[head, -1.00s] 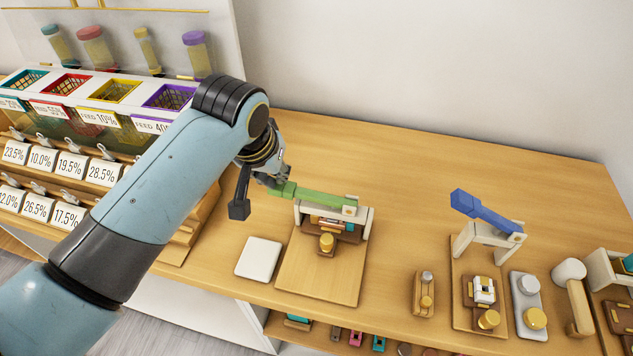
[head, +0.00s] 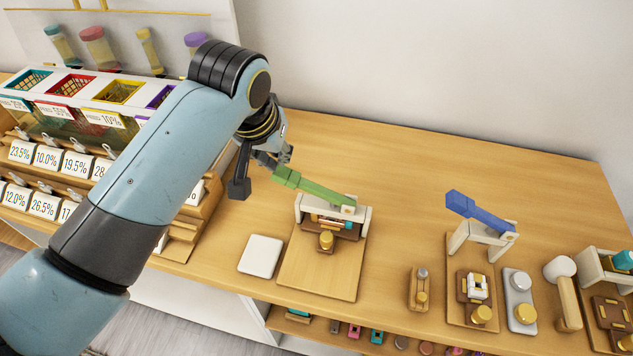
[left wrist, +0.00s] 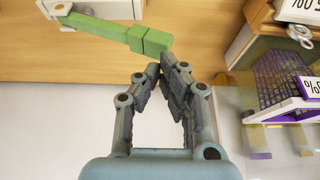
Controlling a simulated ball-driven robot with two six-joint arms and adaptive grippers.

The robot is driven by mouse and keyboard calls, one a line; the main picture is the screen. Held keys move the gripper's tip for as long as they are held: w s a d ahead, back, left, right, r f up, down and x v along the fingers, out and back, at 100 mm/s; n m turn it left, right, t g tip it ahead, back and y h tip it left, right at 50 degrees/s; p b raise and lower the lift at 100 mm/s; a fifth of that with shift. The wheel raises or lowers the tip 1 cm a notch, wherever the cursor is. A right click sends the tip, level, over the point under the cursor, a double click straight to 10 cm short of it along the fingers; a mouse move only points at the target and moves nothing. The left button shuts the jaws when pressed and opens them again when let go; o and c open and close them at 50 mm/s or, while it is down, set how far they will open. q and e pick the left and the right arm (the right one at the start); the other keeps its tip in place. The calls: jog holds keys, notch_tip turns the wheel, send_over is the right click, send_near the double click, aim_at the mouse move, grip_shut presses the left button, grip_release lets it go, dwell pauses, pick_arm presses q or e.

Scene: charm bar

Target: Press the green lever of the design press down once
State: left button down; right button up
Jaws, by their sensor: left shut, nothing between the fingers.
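The design press stands on a wooden board (head: 318,278) on the counter. Its green lever (head: 310,189) slopes up to the left from a white frame (head: 361,220). My left gripper (head: 274,162) is shut and empty, right by the lever's raised free end. In the left wrist view the closed fingertips (left wrist: 163,72) are just below the block end of the green lever (left wrist: 128,37) in the picture. I cannot tell whether they touch it. My right gripper is not in view.
A white square pad (head: 260,256) lies left of the press. A second press with a blue lever (head: 480,212) stands to the right, beside small stamps. Bins and price cards (head: 48,153) are at the left. The counter behind the press is clear.

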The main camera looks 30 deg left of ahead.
pick_arm(q)
jog(key=shift+r, duration=2.55)
jog(key=shift+r, duration=0.15)
